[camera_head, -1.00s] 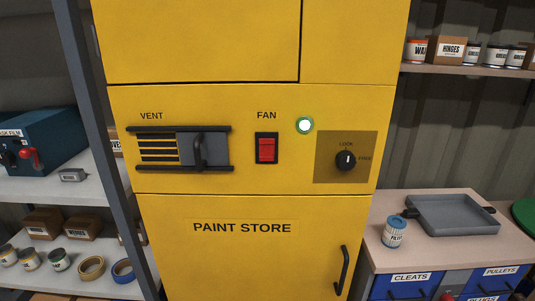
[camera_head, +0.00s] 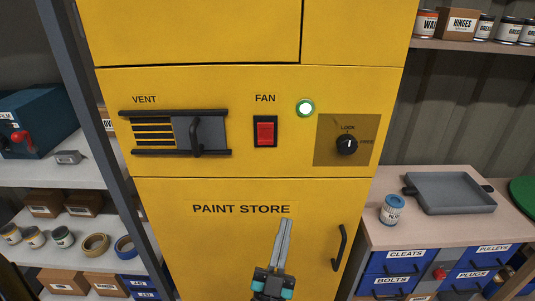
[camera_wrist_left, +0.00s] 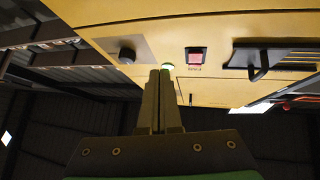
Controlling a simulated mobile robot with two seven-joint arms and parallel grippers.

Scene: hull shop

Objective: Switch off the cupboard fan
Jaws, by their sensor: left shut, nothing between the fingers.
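The yellow paint store cupboard (camera_head: 170,230) fills the middle of the head view. Its red fan switch (camera_head: 265,132) sits in a black frame under the word FAN. My right gripper is not in view.
Left of the switch is a vent slider (camera_head: 198,136) with a black handle. Right of it is a black lock knob (camera_head: 347,144) on a dark plate. A door handle (camera_head: 339,248) stands out at lower right. Shelves and a bench (camera_head: 400,233) flank the cupboard.

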